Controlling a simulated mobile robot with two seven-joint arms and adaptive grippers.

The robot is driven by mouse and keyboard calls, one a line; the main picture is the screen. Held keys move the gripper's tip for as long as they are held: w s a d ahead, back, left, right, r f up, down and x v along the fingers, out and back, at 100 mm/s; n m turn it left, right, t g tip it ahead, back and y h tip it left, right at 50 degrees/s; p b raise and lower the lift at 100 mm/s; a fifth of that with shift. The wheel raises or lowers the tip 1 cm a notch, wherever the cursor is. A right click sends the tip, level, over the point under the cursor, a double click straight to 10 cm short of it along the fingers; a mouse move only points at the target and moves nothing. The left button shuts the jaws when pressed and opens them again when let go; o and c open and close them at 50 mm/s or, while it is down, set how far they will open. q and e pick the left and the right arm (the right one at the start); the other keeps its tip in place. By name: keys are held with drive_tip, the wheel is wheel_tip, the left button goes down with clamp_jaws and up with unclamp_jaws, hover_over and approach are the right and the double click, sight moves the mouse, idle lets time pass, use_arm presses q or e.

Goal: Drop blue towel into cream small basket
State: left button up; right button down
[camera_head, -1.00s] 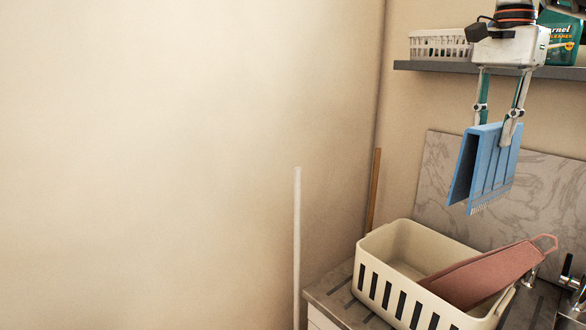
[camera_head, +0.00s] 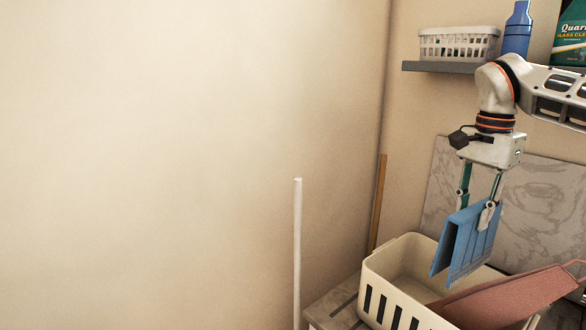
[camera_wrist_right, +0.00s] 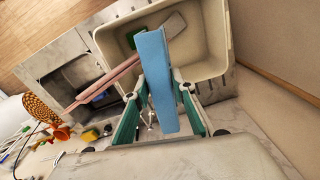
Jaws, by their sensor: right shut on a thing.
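The blue towel (camera_head: 465,243) is folded and hangs from my right gripper (camera_head: 476,203), which is shut on its upper part. The cream small basket (camera_head: 402,257) stands on the counter, with dark slots in its side. In the head view the towel's lower edge overlaps the basket's opening. In the right wrist view the towel (camera_wrist_right: 154,80) lies between the fingers, with the basket (camera_wrist_right: 213,75) beyond it. A pinkish-red item (camera_head: 510,298) leans in the basket and sticks out at the right. My left gripper is not in view.
A shelf (camera_head: 440,67) holds a white basket (camera_head: 458,43), a blue bottle (camera_head: 517,30) and a green bottle (camera_head: 570,35). A marbled panel (camera_head: 530,195) stands behind the basket. A white pole (camera_head: 297,250) stands at the left. A green item (camera_wrist_right: 136,36) shows inside the basket.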

drive_tip(key=shift+w+f, duration=0.15)
drive_tip(key=shift+f, duration=1.15)
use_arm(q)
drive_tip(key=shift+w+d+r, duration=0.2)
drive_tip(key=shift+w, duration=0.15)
